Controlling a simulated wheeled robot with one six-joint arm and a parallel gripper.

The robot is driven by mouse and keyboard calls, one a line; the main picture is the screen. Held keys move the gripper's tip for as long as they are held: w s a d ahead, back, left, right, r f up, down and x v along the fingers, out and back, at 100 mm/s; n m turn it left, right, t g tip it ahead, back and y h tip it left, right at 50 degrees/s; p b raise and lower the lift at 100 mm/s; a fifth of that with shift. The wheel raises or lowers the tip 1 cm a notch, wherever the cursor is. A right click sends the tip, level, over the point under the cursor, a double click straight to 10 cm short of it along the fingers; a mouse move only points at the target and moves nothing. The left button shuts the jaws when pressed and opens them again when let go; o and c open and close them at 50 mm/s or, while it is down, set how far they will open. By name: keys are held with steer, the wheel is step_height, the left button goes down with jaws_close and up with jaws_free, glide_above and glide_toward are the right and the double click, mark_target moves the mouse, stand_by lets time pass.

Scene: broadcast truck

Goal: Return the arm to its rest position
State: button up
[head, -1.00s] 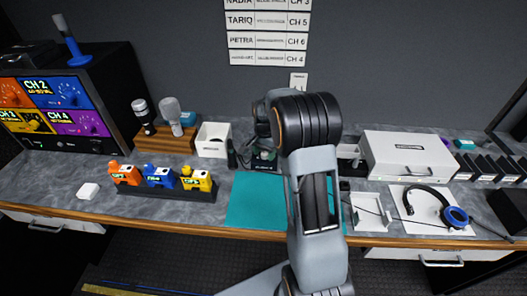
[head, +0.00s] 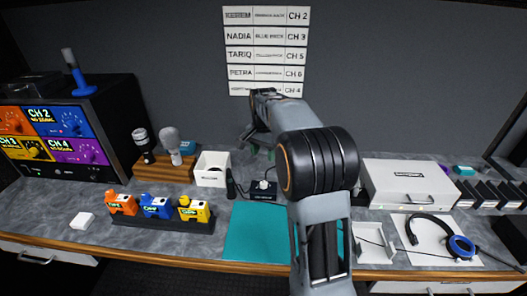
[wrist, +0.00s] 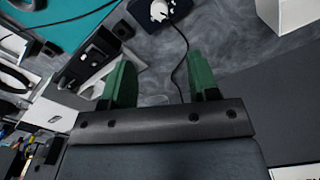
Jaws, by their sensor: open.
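My gripper (wrist: 161,82) shows in the wrist view with its two green fingers spread apart and nothing between them. It is above the grey counter, with a dark cable running on the counter behind the gap. In the head view my arm rises from the bottom centre, bends at a dark joint and reaches toward the back wall. My gripper is mostly hidden there behind the arm. The teal mat (head: 252,226) lies on the counter left of the arm, and also shows in the wrist view (wrist: 62,22).
Left of the arm are a monitor (head: 62,135), a wooden microphone stand (head: 165,170), a white bin (head: 211,172) and several coloured blocks on a dark rail (head: 160,235). Right are a white case (head: 408,184) and a headset (head: 455,245). A name board (head: 265,55) hangs behind.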

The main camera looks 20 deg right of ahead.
steer(key=shift+r, duration=0.15)
stand_by(0.5)
steer(key=s+a+f+n+t, duration=0.1)
steer(key=s+a+n, duration=0.4)
steer(key=s, duration=0.6)
steer(key=s+a+f+n+t, duration=0.1)
steer(key=s+a+n+t, duration=0.1)
steer(key=s+a+n, duration=0.4)
steer(key=shift+s+t, duration=0.4)
steer(key=shift+s, duration=2.15)
